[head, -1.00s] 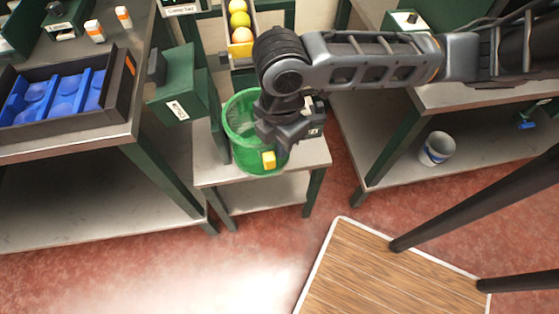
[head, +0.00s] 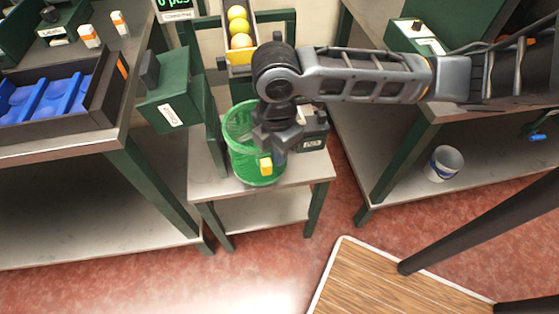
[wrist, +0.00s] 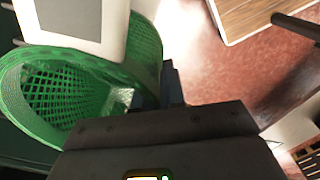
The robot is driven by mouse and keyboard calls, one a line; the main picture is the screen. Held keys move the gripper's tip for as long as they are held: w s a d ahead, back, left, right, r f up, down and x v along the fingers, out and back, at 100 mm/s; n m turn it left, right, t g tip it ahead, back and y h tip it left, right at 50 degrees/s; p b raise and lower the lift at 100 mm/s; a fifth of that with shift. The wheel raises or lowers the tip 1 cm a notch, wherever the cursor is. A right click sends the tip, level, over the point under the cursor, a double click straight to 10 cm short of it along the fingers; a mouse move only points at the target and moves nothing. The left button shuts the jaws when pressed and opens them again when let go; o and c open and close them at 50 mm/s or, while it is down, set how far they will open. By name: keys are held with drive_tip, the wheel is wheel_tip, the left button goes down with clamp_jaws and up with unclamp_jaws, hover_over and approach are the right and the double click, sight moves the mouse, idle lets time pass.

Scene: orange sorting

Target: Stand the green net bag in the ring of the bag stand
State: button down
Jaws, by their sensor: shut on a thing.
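My gripper (head: 272,145) is shut on the bag's right side near the rim. In the wrist view the bag's mesh and wide rim (wrist: 25,95) fill the left, beside my fingers (wrist: 172,88). The ring of the bag stand cannot be made out apart from the bag.
A chute with oranges (head: 239,40) stands behind the bag. A dark green box (head: 167,92) is close on its left, and a small dark device (head: 313,135) on its right. A bench with a blue-lined tray (head: 110,100) is at left. A white bucket (head: 444,163) sits on the right shelf.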

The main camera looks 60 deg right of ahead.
drive_tip(key=shift+w+d+f+b, duration=0.8)
drive_tip(key=shift+w+d+f, duration=0.1)
drive_tip(key=shift+d, duration=0.25)
drive_tip(key=shift+w+d+f+b, duration=0.85)
drive_tip(key=shift+w+d, duration=0.05)
drive_tip(key=shift+d, duration=0.25)
drive_tip(key=shift+w+d+f+b, duration=0.8)
drive_tip(key=shift+w+d+f, duration=0.1)
drive_tip(key=shift+d, duration=0.25)
drive_tip(key=shift+p, duration=0.3)
drive_tip(key=c, duration=1.1)
unclamp_jaws()
drive_tip(key=shift+c, duration=0.2)
wheel_tip(320, 180, up, 9)
drive_tip(key=p, duration=0.7)
drive_tip(key=shift+s, duration=0.1)
